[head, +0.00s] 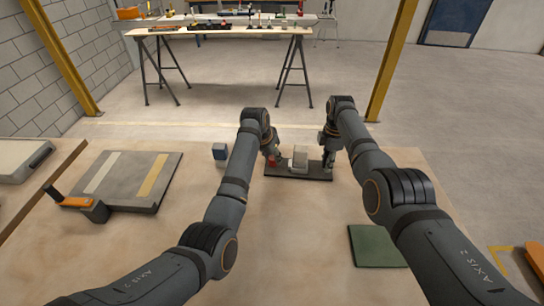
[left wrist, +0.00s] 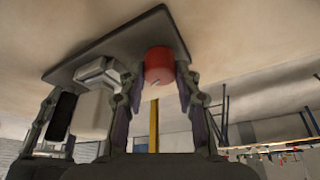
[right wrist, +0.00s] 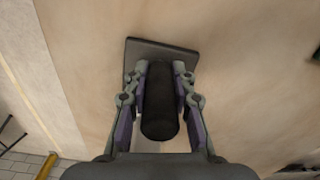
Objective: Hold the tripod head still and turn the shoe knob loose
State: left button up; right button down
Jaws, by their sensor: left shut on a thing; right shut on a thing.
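The tripod head is a pale grey block (head: 300,155) on a dark base plate (head: 298,171) at the table's far side; it also shows in the left wrist view (left wrist: 97,72). The red knob (left wrist: 159,66) is at one side of it, between the fingers of my left gripper (left wrist: 158,88), which is shut on it. A black upright handle (right wrist: 160,115) at the other side is between the fingers of my right gripper (right wrist: 161,98), which is shut on it. In the head view, the knob (head: 272,161) is partly hidden by my left gripper.
A small blue-grey block (head: 219,151) stands left of the base plate. A grey board with stripes (head: 130,180) and an orange-handled lever (head: 70,198) lie at the left. A green mat (head: 375,246) lies at the right. The tabletop in front of the plate is clear.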

pick_arm(q)
jog(key=shift+n, duration=0.6)
jog(key=o, duration=1.2)
jog(key=shift+c, duration=0.2)
jog(key=v, duration=1.2)
jog(key=shift+d+y, duration=0.25)
jog(key=shift+y, duration=0.05)
jog(key=shift+s, duration=0.1)
